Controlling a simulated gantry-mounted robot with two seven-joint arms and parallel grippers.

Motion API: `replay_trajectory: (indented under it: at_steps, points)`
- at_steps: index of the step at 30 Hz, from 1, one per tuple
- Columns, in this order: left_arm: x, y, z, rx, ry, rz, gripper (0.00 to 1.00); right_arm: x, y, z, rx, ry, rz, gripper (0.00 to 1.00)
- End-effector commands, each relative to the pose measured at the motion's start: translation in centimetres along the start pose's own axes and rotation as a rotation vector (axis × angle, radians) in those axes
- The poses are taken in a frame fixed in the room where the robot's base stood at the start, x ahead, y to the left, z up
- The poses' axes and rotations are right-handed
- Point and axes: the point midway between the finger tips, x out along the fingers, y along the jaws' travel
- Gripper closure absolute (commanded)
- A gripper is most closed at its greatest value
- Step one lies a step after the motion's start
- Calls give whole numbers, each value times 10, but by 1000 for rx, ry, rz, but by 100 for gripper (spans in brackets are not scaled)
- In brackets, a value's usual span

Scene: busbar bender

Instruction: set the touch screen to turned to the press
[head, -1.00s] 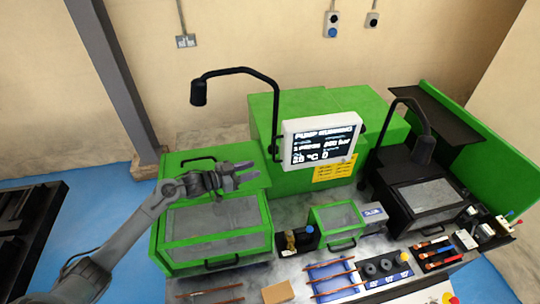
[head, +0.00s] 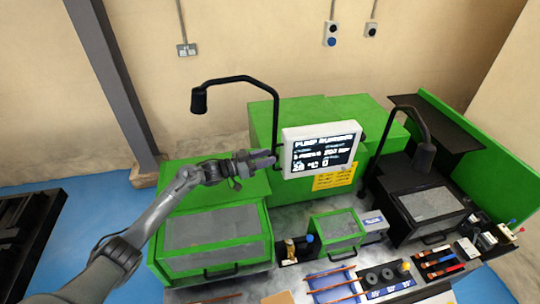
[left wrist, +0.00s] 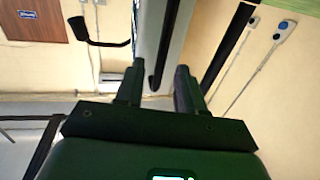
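The touch screen (head: 321,150) is a white-framed panel with a dark lit display, mounted on a black arm above the green machine. It faces forward in the head view. My left gripper (head: 274,158) is at the left edge of the screen. In the left wrist view my left gripper (left wrist: 158,88) has its two dark fingers apart, with the screen's pale edge (left wrist: 168,45) showing between and beyond them. I cannot tell whether a finger touches the screen. My right gripper is not in view.
A black lamp (head: 198,100) on a curved arm hangs left of the screen. A green-framed guard (head: 215,240) lies below my left arm. A second lamp (head: 424,157) and a dark guarded station (head: 432,205) stand at the right. Copper bars and tools lie along the front.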

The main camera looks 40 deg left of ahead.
Motion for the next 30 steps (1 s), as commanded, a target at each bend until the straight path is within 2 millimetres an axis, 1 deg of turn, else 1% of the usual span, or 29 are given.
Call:
replay_trajectory:
  at_steps: [3,6,17,20,25,30]
  points:
    - [11,0,0,0,1,0,62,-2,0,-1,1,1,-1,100]
    - [16,0,0,-1,0,0,62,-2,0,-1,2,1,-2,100]
    - [19,0,0,0,-1,0,62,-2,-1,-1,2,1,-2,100]
    - [19,0,0,0,-1,0,74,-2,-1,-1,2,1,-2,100]
    - [19,0,0,1,-1,0,100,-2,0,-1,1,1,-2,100]
    - [19,0,0,1,-1,0,100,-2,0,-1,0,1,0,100]
